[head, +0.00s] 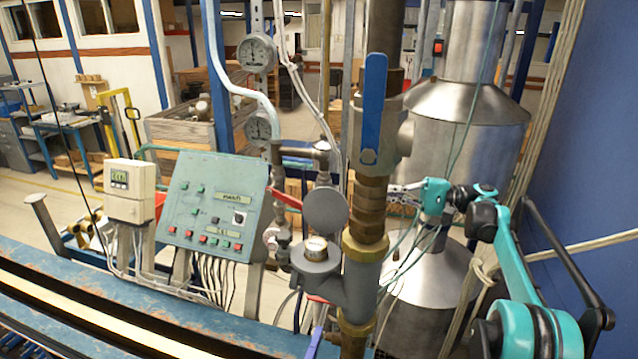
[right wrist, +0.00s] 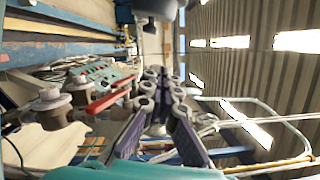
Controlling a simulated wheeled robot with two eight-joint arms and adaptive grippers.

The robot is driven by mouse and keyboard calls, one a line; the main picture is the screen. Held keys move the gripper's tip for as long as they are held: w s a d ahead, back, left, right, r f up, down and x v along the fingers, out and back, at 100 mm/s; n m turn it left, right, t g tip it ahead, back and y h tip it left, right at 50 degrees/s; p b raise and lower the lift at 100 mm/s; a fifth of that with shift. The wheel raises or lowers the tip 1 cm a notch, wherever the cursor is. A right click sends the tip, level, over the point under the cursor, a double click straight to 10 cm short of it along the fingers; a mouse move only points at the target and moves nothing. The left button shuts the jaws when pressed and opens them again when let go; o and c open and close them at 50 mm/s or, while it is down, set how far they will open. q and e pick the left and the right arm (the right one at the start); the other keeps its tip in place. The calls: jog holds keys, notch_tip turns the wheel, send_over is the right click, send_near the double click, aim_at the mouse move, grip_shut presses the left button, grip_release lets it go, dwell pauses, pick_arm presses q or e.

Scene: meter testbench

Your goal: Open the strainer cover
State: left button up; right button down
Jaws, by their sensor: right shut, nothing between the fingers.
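The strainer cover (head: 325,210) is a round grey disc in the head view. It stands raised on edge above the grey side-branch body (head: 318,275), whose round brass-rimmed top (head: 315,248) is exposed. My right gripper (head: 402,192) is to the right of the cover, partly hidden behind the vertical brass pipe, apart from the cover as far as I can tell. In the right wrist view its linked fingers with purple pads (right wrist: 157,100) are shut and empty. A grey rounded part at that view's top edge is cut off and cannot be identified.
The vertical pipe (head: 370,205) with a blue-handled valve (head: 374,100) stands close to my right gripper. A red lever (head: 286,198) is left of the cover. A green control panel (head: 213,205) and a white meter box (head: 130,190) stand farther left. Steel tanks (head: 455,140) are behind.

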aim_at(329, 206)
pick_arm(q)
jog(key=shift+d+r+p, duration=0.6)
jog(key=shift+r, duration=0.1)
pick_arm(e)
jog(key=s+a+r, duration=0.1)
jog(key=s+a, duration=0.2)
jog(key=a, duration=0.6)
jog(key=shift+a+r, duration=0.25)
jog(key=shift+a, duration=0.05)
jog(key=shift+d, duration=0.1)
